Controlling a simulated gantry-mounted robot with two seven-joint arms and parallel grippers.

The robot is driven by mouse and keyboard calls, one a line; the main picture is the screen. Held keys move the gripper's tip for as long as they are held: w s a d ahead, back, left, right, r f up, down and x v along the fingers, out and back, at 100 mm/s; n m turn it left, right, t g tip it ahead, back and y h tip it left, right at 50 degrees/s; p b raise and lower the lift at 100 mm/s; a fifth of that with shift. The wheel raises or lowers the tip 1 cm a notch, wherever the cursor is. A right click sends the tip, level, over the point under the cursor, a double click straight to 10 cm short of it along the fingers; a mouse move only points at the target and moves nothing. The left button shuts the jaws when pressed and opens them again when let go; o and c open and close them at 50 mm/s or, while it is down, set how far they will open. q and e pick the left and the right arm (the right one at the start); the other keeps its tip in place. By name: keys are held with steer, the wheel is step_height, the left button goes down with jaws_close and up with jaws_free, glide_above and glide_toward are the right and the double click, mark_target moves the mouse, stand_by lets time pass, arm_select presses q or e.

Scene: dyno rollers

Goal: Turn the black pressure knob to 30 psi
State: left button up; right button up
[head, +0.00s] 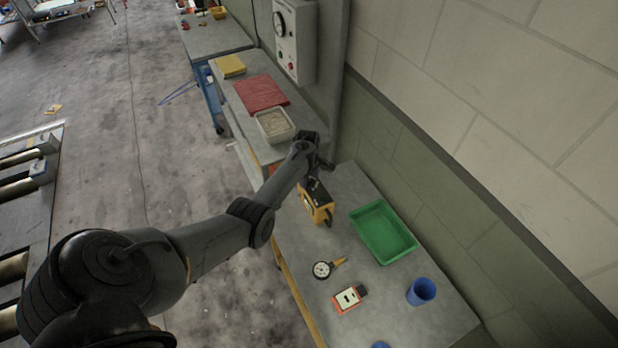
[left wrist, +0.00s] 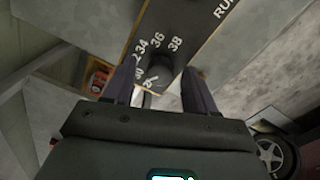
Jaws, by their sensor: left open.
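The black knob (left wrist: 160,76) shows in the left wrist view on a dark panel (left wrist: 182,22) with white marks, among them 34, 36 and 38. The knob's pointer and setting cannot be read clearly. My left gripper (left wrist: 158,88) is open, with one finger on each side of the knob. A gap shows on the right; I cannot tell whether the left finger touches. In the head view my left gripper (head: 322,168) is at the far end of the bench, over a yellow and black box (head: 318,203), and hides the knob. My right gripper is not in view.
The grey bench (head: 388,292) holds a green tray (head: 384,231), a round dial gauge (head: 322,269), an orange and white device (head: 349,298) and a blue cup (head: 421,291). A wall rises along the right. A wall box (head: 296,40) hangs beyond the gripper.

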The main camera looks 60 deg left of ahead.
mark_target(308, 179)
arm_select(q)
step_height(308, 179, up, 11)
steer(key=shift+s, duration=0.2)
stand_by(0.5)
steer(key=shift+f, duration=0.1)
